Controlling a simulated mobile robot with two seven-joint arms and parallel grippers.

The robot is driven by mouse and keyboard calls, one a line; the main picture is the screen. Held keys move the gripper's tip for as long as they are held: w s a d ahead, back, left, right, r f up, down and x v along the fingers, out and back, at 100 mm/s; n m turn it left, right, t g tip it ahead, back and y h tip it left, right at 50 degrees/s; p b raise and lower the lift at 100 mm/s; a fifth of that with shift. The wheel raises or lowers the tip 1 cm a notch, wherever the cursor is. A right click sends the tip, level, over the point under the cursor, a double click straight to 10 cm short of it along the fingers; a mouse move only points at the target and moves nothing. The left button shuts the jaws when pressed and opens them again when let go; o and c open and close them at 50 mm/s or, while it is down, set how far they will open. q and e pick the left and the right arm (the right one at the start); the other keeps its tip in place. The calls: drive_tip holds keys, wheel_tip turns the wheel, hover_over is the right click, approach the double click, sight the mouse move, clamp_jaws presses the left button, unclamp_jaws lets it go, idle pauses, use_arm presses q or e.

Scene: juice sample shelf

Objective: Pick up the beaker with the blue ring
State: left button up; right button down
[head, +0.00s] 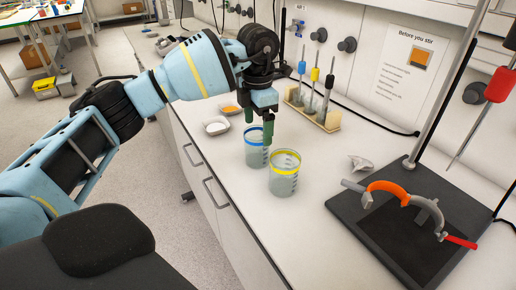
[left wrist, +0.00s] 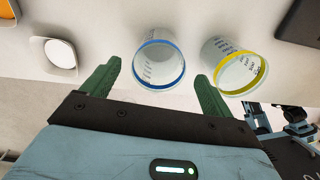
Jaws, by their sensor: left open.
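The beaker with the blue ring (head: 254,150) is a clear cup standing upright on the white bench in the head view. It also shows in the left wrist view (left wrist: 158,65), ahead of and between the two green fingers. My left gripper (head: 257,121) is open and empty, just above this beaker in the head view; its fingertips also show in the left wrist view (left wrist: 157,72). A second beaker with a yellow ring (head: 284,174) stands close beside it, to the right and nearer. My right gripper is in neither view.
Two small white dishes (head: 216,126) stand behind and left of the beakers, one with orange contents. A rack of coloured stirrers (head: 313,114) stands at the back. A black stand base (head: 382,238) with an orange clamp is at right.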

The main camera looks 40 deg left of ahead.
sight(257, 147)
use_arm(q)
drive_tip(key=shift+f, duration=2.6)
drive_tip(key=shift+c, duration=0.3)
drive_tip(key=c, duration=1.2)
